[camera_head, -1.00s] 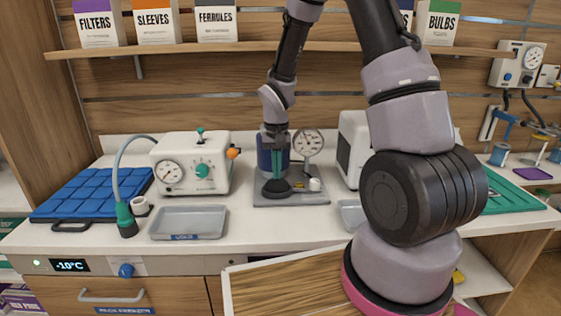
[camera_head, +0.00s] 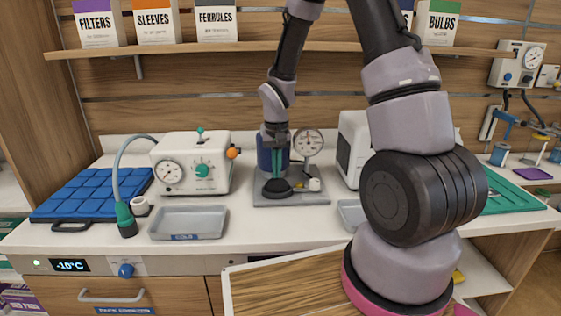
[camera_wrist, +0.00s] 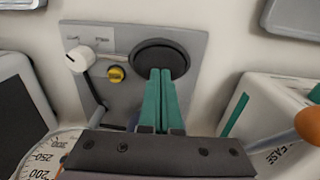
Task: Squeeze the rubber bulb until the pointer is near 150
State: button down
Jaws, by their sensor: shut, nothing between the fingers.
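The black rubber bulb (camera_head: 275,189) sits on the grey base plate (camera_head: 318,199) on the counter; in the wrist view it is a dark round dome (camera_wrist: 150,55). My gripper (camera_head: 277,176) points down over it with its two green fingers together and empty. In the wrist view the fingertips (camera_wrist: 161,72) overlap the near part of the bulb; whether they touch it I cannot tell. The round gauge (camera_head: 309,142) stands on a post at the back right of the plate. Its pointer is too small to read; the wrist view shows only part of the dial (camera_wrist: 40,152).
A white lever (camera_wrist: 80,58) and a yellow knob (camera_wrist: 116,74) are on the plate beside the bulb. A white box with a dial (camera_head: 190,165) and a grey tray (camera_head: 188,223) stand to the left. A white device (camera_head: 354,145) stands to the right.

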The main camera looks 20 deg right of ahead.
jog(key=shift+r, duration=3)
jog(key=shift+r, duration=0.2)
jog(key=s+d+r+m+t, duration=0.1)
jog(key=s+d+r+t, duration=0.15)
jog(key=r, duration=0.55)
jog(key=s+d+r+t, duration=0.15)
jog(key=s+r, duration=0.25)
jog(key=r, duration=0.4)
jog(key=s+d+r+m+t+y, duration=0.1)
jog(key=s+r+t+y, duration=0.1)
jog(key=s+r, duration=0.7)
jog(key=s+t, duration=0.1)
jog(key=s, duration=0.2)
jog(key=shift+s+d+r, duration=0.35)
jog(key=shift+d+r, duration=0.05)
